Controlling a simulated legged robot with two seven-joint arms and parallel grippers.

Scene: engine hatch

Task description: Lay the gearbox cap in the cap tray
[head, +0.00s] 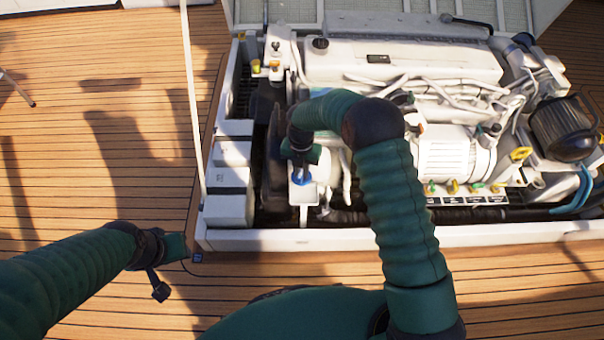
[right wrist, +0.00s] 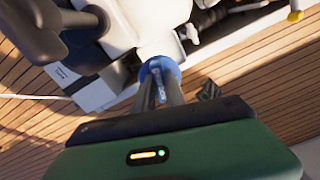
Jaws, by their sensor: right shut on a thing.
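The blue gearbox cap (head: 302,178) is at the top of the white gearbox housing (head: 304,194), at the left front of the engine. My right gripper (head: 302,166) reaches down over it from above and is shut on it. In the right wrist view the blue cap (right wrist: 160,70) shows between the dark fingers (right wrist: 165,88), against the white housing. I cannot tell whether it is seated or slightly lifted. My left gripper (head: 172,268) hangs over the deck at lower left, apart from everything; its finger opening is unclear. I cannot make out a cap tray.
The white engine (head: 400,62) fills the hatch, with hoses and a dark round filter (head: 563,128) at right. White boxes (head: 230,180) stand along the hatch's left side. A white pole (head: 190,95) rises there. The wooden deck (head: 90,120) at left is clear.

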